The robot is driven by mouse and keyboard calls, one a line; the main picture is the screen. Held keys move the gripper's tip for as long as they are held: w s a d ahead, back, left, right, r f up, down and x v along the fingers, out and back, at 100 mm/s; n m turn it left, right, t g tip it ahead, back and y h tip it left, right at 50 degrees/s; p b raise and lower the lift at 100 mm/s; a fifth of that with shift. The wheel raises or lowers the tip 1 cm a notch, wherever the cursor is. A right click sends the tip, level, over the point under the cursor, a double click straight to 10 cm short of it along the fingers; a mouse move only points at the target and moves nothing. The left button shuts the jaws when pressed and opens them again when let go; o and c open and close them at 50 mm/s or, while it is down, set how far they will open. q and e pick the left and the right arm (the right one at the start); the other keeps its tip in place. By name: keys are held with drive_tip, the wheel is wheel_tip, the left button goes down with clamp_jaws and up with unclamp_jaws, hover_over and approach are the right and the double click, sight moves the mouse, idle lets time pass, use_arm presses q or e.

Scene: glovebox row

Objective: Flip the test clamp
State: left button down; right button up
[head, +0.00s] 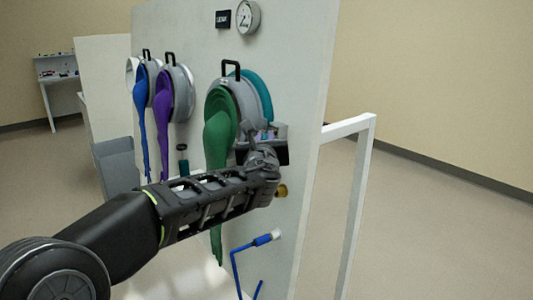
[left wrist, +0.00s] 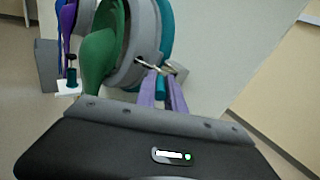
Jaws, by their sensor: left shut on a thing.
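The test clamp shows in the left wrist view as a small metal lever (left wrist: 148,64) beside a grey block (left wrist: 177,69), at the right edge of the grey port ring. My left gripper (left wrist: 162,78) has its two pale purple fingers up at this lever and is shut on it. In the head view my left gripper (head: 252,132) reaches the panel just right of the green glove, and the gripper and arm mostly hide the clamp. Whether the lever is turned one way or the other is too small to tell. My right gripper is out of view.
The green glove (head: 219,128) hangs from its port close beside my gripper, with a teal cover (head: 261,92) behind. Purple (head: 163,123) and blue (head: 140,110) gloves hang further left. A blue hose (head: 264,239) and white frame (head: 359,180) are at right; open floor lies beyond.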

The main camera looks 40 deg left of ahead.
sight(265, 133)
use_arm(q)
drive_tip(key=shift+s+a+m+t+h+b, duration=0.15)
drive_tip(key=shift+a+m+t+h+b, duration=0.2)
drive_tip(key=shift+m+h+b, duration=0.55)
drive_tip(key=shift+s+a+m+t+h+b, duration=0.1)
drive_tip(key=shift+a+m+t+h+b, duration=0.35)
drive_tip(key=shift+h, duration=0.85)
drive_tip(key=shift+s+a+m+t+h+b, duration=0.15)
drive_tip(key=shift+a+m+t+h+b, duration=0.15)
drive_tip(key=shift+m+h+b, duration=0.6)
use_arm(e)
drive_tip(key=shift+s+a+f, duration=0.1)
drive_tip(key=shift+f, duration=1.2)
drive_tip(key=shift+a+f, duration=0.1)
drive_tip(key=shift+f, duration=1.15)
use_arm(q)
drive_tip(key=shift+a+m+h, duration=0.25)
drive_tip(key=shift+m+h, duration=0.1)
drive_tip(key=shift+h, duration=0.75)
drive_tip(key=shift+a+r+m+h, duration=0.1)
drive_tip(key=shift+a+m+h, duration=0.1)
drive_tip(key=shift+m+h, duration=0.35)
drive_tip(key=shift+a+m+h, duration=0.15)
drive_tip(key=shift+m+h, duration=0.1)
drive_tip(key=shift+h, duration=0.6)
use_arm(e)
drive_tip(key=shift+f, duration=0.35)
